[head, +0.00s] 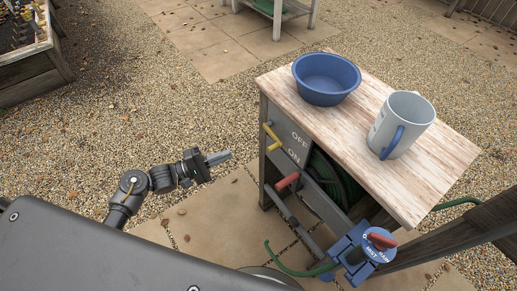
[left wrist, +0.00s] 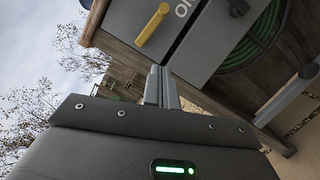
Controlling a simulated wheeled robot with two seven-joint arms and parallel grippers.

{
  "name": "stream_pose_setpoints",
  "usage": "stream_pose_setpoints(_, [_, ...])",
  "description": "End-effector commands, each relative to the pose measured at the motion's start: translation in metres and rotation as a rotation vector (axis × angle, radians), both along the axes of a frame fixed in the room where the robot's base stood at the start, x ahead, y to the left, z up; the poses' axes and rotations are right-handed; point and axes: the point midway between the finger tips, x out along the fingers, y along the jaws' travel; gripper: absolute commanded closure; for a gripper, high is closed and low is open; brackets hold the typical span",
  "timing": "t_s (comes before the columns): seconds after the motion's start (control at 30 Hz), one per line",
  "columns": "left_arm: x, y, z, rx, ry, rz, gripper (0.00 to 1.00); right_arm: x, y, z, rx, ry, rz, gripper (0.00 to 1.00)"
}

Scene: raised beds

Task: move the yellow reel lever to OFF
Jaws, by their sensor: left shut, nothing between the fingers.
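The yellow reel lever (head: 272,138) is on the grey front panel of a wooden cabinet, beside the printed words OFF and, below it, ON. I cannot tell for sure which word it is set to. It also shows in the left wrist view (left wrist: 153,25), beside partly cut-off lettering. My left gripper (head: 226,155) is shut and empty, to the left of the lever and a little lower in the head view, apart from it. Its closed fingers also show in the left wrist view (left wrist: 161,76), below the lever. My right gripper is not in view.
A blue valve (head: 362,250) with a red handle and green hose is at the lower right. A blue bowl (head: 326,83) and a grey mug (head: 405,118) stand on the wooden top (head: 345,128). Gravel left of the cabinet is clear.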

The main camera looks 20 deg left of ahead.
Motion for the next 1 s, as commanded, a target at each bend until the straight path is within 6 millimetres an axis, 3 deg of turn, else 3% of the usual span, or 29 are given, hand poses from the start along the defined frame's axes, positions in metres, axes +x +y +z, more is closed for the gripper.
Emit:
stream_pose_setpoints(0.43, [0.009, -0.01, 0.002, -0.068, 0.075, -0.008, 1.0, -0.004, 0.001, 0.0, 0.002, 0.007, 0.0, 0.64])
stream_pose_setpoints(0.9, [0.063, -0.082, 0.013, -0.066, 0.073, -0.008, 1.0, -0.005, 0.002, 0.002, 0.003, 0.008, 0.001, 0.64])
stream_pose_setpoints(1.0, [0.05, -0.092, 0.021, -0.065, 0.076, -0.008, 1.0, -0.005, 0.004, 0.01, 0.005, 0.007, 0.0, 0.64])
